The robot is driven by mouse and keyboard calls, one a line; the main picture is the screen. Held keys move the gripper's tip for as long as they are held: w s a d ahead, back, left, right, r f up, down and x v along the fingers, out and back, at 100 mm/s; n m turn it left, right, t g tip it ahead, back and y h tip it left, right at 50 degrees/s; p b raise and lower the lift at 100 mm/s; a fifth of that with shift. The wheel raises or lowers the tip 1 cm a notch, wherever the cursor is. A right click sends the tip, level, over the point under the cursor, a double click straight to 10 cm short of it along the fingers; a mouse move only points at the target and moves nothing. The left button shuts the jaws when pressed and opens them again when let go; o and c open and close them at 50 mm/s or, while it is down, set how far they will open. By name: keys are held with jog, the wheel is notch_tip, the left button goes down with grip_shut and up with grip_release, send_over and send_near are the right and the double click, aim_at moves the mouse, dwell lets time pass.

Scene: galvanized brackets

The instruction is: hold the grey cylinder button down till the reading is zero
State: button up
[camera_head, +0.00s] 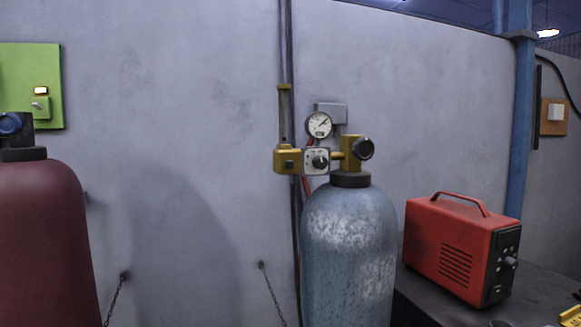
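A grey-blue gas cylinder (349,240) with worn paint stands upright right of centre. My gripper is not in view.
A dark red cylinder (42,240) stands at the left. A red machine (462,247) sits on a dark bench (540,290) at the right. A vertical pipe (288,60) runs up the wall behind the brass block. Chains hang at the wall.

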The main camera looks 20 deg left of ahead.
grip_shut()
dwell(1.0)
